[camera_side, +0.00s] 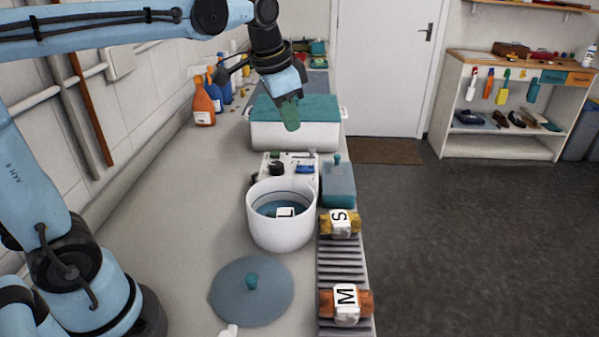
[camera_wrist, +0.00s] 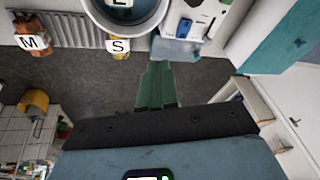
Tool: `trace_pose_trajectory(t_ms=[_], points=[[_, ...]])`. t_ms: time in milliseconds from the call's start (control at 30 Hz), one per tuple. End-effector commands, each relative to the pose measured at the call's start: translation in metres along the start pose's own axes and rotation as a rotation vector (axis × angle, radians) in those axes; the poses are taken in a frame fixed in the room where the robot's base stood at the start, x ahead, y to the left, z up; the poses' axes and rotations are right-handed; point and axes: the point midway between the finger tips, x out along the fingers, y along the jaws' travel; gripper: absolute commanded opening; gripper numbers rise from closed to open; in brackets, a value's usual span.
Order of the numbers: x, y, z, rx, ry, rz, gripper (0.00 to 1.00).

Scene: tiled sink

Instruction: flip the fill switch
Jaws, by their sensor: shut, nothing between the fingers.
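A white control panel (camera_side: 290,160) stands behind the white pot in the side view. It carries a blue switch (camera_side: 305,169) and a dark knob (camera_side: 277,168); their labels are too small to read, so I cannot tell which is the fill switch. The wrist view shows the panel (camera_wrist: 208,17) at the top, with the blue switch (camera_wrist: 184,27) on it. My gripper (camera_side: 291,124) is shut and empty, its green fingers in front of the teal-topped white box and apart from the panel. Its fingertips (camera_wrist: 158,66) also show in the wrist view.
The round white pot (camera_side: 281,235) holds a piece marked L (camera_side: 286,212). A teal lidded container (camera_side: 338,186) stands right of the panel. Pieces marked S (camera_side: 339,222) and M (camera_side: 345,304) lie on a ribbed rack (camera_side: 340,265). A round lid (camera_side: 250,293) lies in front.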

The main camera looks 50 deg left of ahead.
Motion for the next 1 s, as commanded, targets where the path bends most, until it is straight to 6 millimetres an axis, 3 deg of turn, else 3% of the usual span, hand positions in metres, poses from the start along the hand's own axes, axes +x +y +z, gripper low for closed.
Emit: trace_pose_trajectory(t_ms=[200,500,1000], points=[[0.002,-0.025,-0.030,0.120,-0.086,0.044,0.00],[0.017,-0.054,-0.057,0.282,-0.187,0.125,0.00],[0.031,-0.069,-0.067,0.391,-0.246,0.192,0.00]])
